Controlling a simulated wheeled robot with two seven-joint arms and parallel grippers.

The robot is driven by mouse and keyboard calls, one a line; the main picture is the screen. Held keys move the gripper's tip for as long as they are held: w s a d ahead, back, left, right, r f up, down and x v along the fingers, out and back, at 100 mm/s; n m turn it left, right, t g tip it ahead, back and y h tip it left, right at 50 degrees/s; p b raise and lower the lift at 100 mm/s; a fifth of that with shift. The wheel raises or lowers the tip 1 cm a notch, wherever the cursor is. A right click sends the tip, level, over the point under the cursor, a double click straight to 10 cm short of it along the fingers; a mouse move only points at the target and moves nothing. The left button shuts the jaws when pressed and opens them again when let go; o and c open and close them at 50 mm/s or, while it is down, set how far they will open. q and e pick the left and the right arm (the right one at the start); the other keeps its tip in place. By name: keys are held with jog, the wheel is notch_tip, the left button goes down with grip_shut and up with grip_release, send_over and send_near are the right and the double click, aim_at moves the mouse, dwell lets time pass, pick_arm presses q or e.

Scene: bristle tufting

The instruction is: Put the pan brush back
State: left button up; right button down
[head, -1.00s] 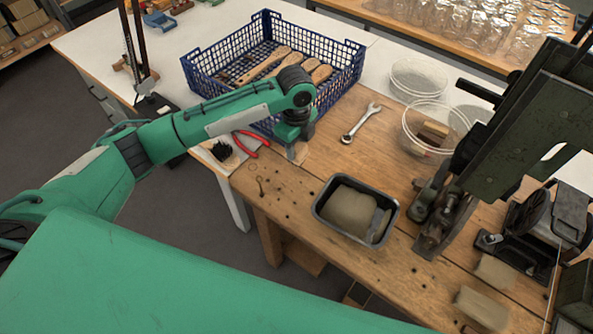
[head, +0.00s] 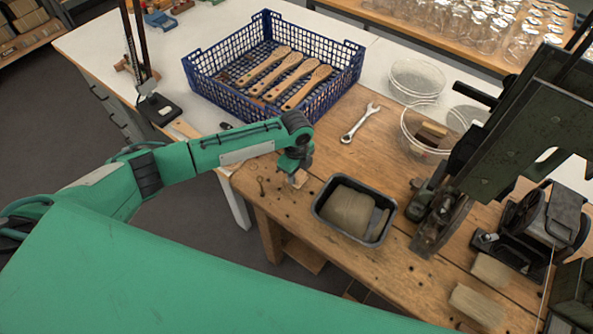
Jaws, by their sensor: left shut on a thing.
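My left gripper (head: 294,172) is shut on a small pale wooden piece (head: 299,179), just above the workbench and left of the black pan. Most of this piece is hidden by the gripper; it may be the pan brush, but I see no bristles on it. The black pan (head: 318,207) stands on the bench and holds a tan lump and a smaller tan piece at its right side. I cannot tell whether the held piece touches the bench. My right gripper is not in view.
A blue crate (head: 222,108) with several wooden brush backs stands behind my left arm. A wrench (head: 360,122) and clear bowls (head: 410,122) lie behind the pan. A dark machine (head: 520,130) fills the right side. Tan blocks (head: 478,305) lie at the bench's front right.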

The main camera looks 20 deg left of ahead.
pick_arm(q)
jog(key=shift+f, duration=0.1)
jog(key=o, duration=0.9)
notch_tip(320, 180, up, 12)
jog(key=shift+r+b, duration=0.15)
jog(key=shift+b, duration=0.8)
